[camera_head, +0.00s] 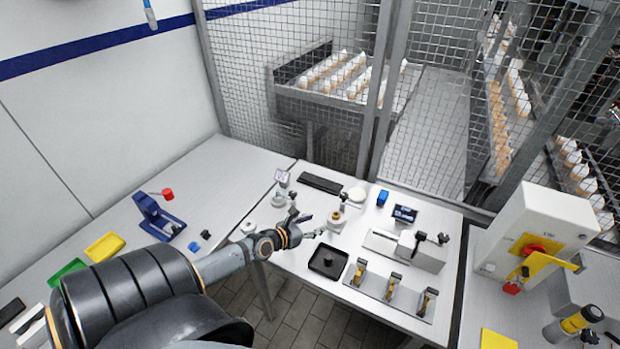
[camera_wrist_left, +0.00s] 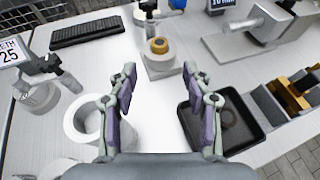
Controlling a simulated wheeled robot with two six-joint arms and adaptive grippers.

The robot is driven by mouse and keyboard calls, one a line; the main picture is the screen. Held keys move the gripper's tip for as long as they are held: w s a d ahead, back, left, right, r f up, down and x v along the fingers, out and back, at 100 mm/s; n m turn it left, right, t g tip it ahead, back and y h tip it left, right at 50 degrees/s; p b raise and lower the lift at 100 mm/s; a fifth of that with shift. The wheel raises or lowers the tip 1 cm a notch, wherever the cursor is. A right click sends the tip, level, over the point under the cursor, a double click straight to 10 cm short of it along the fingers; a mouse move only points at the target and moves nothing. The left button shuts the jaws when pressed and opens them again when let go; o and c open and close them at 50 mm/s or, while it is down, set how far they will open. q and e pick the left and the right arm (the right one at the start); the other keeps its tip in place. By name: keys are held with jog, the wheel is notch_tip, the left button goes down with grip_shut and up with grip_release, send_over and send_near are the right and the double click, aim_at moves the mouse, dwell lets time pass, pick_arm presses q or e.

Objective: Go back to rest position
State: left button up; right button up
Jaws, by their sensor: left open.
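My left gripper (camera_head: 308,228) reaches in from the lower left over the middle table (camera_head: 385,215). In the left wrist view its two purple-padded fingers (camera_wrist_left: 162,98) stand wide apart, with nothing between them but white tabletop. A small grey fixture with a brass-coloured ring (camera_wrist_left: 158,46) stands beyond the fingertips; it also shows in the head view (camera_head: 337,220). A black tray (camera_wrist_left: 189,128) lies right of the fingers, with a dark round part in it. A white ring-shaped piece (camera_wrist_left: 76,124) is to their left. My right gripper is not in view.
A keyboard (camera_head: 320,184) and a small display (camera_head: 405,214) are at the back of the table. A rack with brass parts (camera_head: 365,285) is at the front right. A blue press (camera_head: 155,217) stands on the left table. Mesh fencing closes the back.

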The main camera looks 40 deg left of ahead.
pick_arm(q)
jog(key=shift+v, duration=0.9)
